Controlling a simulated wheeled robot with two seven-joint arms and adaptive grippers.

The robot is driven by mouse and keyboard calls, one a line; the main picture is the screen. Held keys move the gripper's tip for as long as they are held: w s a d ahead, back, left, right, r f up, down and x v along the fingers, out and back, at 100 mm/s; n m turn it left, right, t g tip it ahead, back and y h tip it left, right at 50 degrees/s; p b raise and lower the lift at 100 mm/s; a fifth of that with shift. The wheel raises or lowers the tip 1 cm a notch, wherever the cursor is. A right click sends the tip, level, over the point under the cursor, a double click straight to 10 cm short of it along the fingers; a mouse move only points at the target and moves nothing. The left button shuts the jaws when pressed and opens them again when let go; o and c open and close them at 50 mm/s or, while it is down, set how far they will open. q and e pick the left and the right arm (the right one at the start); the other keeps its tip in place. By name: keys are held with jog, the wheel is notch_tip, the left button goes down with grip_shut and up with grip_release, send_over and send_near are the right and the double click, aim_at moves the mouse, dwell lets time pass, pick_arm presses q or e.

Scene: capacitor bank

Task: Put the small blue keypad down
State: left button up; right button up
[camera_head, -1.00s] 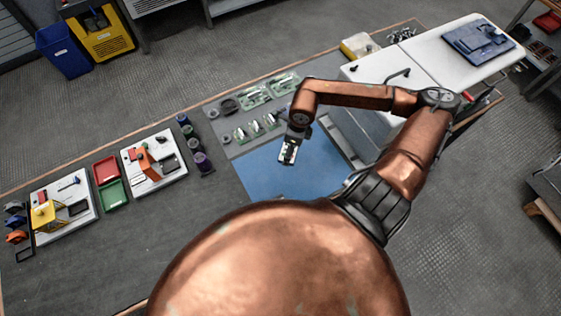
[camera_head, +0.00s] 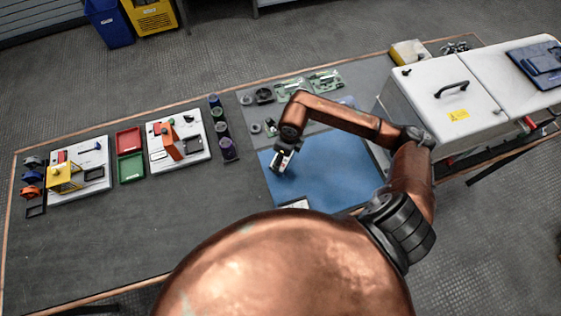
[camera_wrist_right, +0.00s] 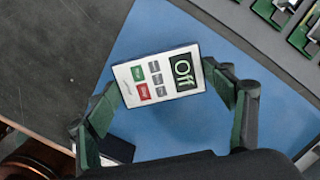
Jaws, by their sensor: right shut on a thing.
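The keypad (camera_wrist_right: 160,77) shows in the right wrist view as a small flat device with a pale face, a dark display reading "Off", and green, grey and red buttons. The pale face does not look blue. My right gripper (camera_wrist_right: 163,82) is shut on it, one finger at each short end. In the head view the right gripper (camera_head: 282,164) is over the left part of the blue mat (camera_head: 325,175). Whether the keypad touches the mat, I cannot tell. My left gripper is not in view.
A pale-topped item (camera_head: 295,203) lies at the mat's near edge, partly hidden by my body. Dark cups (camera_head: 222,130) stand left of the mat, green boards (camera_head: 325,82) behind it. A white cabinet (camera_head: 440,105) is at right. Much of the mat is clear.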

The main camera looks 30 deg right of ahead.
aim_at(285, 160)
jog(key=f+b, duration=0.1)
jog(key=f, duration=0.1)
jog(key=f+b, duration=0.1)
jog(key=f, duration=0.1)
jog(key=shift+w+a, duration=0.15)
jog(key=shift+a, duration=0.05)
jog(key=shift+r, duration=0.2)
jog(key=shift+f, duration=0.1)
jog(key=o, duration=1.2)
jog(key=shift+r, duration=0.2)
jog(key=r, duration=0.4)
jog(key=s+r+p, duration=0.1)
jog(key=r, duration=0.6)
jog(key=shift+s+d+r, duration=0.15)
jog(key=shift+d+r, duration=0.25)
